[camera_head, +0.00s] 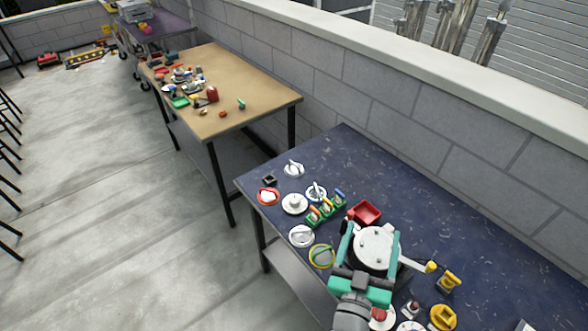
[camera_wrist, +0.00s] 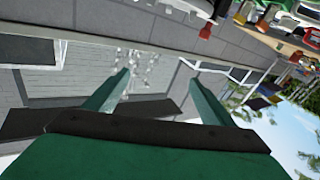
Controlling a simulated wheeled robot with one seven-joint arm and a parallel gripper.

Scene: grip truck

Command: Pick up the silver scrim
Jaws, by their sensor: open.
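My gripper (camera_head: 371,228) is open over the dark blue table (camera_head: 390,190); its two green fingers frame a large round grey-white lidded pan (camera_head: 375,248) in the head view. Whether they touch it cannot be told. In the wrist view the fingers (camera_wrist: 159,78) are spread with nothing between them. I cannot tell for sure which thing is the silver scrim. Pale round pieces lie left of my gripper: a white disc (camera_head: 295,204), a white plate (camera_head: 302,236) and a plate with a grey piece (camera_head: 316,192). My gripper and wrist hide part of the table.
A red tray (camera_head: 367,212) and small coloured jars (camera_head: 325,207) stand close to my gripper. A yellow-rimmed ring (camera_head: 322,256) lies near the front edge. Yellow pieces (camera_head: 448,281) lie at right. A block wall (camera_head: 440,120) runs behind; the table's back strip is clear.

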